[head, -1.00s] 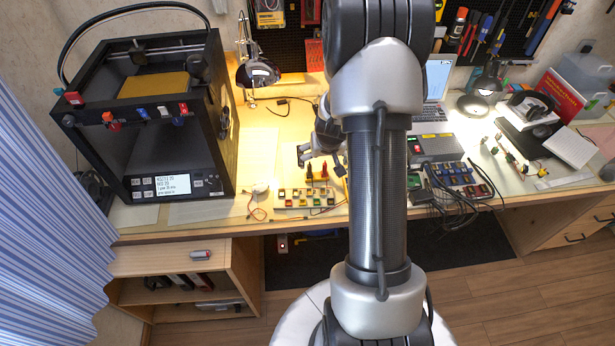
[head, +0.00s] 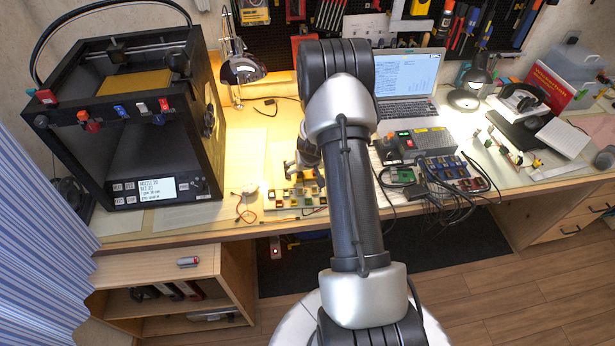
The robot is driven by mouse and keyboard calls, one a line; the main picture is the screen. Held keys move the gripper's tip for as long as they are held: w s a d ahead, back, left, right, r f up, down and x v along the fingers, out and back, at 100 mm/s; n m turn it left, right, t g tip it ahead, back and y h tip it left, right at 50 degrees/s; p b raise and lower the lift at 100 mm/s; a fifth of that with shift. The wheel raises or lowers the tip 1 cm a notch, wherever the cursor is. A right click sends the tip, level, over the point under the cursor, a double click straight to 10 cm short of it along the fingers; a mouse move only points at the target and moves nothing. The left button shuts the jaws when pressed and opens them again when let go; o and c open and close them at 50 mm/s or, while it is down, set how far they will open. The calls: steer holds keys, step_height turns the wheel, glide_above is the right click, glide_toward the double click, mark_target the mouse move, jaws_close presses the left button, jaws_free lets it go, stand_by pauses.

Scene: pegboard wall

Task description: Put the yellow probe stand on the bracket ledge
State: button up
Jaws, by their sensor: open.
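My gripper (head: 291,170) is small in the head view, low over the desk, left of my forearm and partly covered by my own arm. Its jaws are open. The yellow probe stand (head: 307,176) shows only as a small yellow patch beside the gripper, behind a board of small coloured parts. My arm and gripper cover most of it, and I cannot tell whether the jaws touch it. A pale wooden ledge (head: 277,77) at the foot of the pegboard, right of the desk lamp, may be the bracket ledge; its right end is hidden behind my arm.
A black 3D printer (head: 130,130) fills the left of the desk. A lamp (head: 240,68) stands behind. Right of my arm are a laptop (head: 408,75), a grey power box (head: 425,140) and a tangle of cables. Desk between printer and gripper is mostly clear.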

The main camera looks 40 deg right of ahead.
steer(key=shift+d+f, duration=0.1)
steer(key=shift+f, duration=0.25)
steer(key=shift+c, duration=0.2)
steer(key=c, duration=1.2)
steer(key=shift+r, duration=0.1)
steer(key=shift+c, duration=0.5)
steer(key=shift+r, duration=0.15)
